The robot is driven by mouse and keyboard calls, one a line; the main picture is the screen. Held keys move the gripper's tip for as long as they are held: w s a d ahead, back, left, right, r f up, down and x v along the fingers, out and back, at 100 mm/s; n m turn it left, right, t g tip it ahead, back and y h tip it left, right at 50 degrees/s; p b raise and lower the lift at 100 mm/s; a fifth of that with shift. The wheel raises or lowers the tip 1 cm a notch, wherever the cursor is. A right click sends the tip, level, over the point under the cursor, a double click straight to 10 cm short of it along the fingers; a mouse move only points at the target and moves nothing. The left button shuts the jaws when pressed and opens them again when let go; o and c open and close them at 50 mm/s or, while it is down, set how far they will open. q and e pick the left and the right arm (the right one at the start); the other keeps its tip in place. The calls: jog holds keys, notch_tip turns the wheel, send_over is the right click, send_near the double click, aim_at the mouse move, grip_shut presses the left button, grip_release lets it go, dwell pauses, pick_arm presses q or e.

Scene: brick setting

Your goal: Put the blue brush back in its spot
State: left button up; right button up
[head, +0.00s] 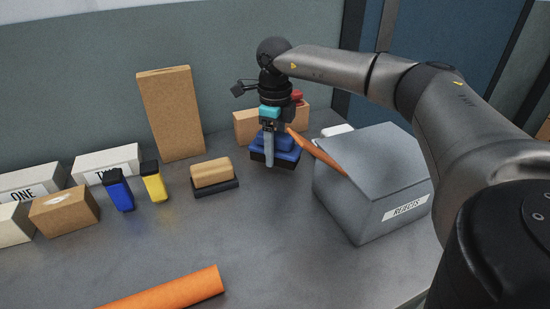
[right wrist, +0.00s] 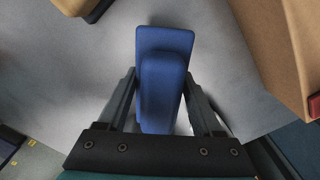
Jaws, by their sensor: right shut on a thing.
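The blue brush (head: 287,155), with a blue body on a dark base, is at the back of the table, left of the grey box. My right gripper (head: 268,152) is shut on it from above. In the right wrist view the brush (right wrist: 162,85) lies between the two fingers of the gripper (right wrist: 162,100). I cannot tell whether its base touches the table. A similar brush with a tan top (head: 213,173) stands on the table to the left. No marked spot can be made out. My left gripper is not in view.
The grey REJECTS box (head: 375,190), with an orange-brown stick (head: 318,151) at its left edge, stands right. A tall cardboard box (head: 171,112) is behind. Blue (head: 118,190) and yellow (head: 154,182) containers and white boxes (head: 108,163) stand left. An orange roll (head: 170,291) lies in front. The middle is clear.

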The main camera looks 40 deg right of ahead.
aim_at(275, 134)
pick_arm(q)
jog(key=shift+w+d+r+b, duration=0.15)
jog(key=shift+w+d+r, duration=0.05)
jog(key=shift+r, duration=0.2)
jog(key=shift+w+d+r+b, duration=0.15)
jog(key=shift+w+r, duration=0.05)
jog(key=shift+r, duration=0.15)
pick_arm(e)
jog(key=shift+f, duration=1.25)
jog(key=shift+f, duration=0.15)
jog(key=o, duration=1.3)
jog(key=shift+r, duration=0.45)
notch_tip(275, 134, up, 10)
jog(key=p, duration=0.4)
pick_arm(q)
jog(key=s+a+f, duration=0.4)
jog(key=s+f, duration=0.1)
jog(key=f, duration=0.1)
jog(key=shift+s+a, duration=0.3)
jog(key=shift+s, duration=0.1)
pick_arm(e)
jog(key=shift+r, duration=0.75)
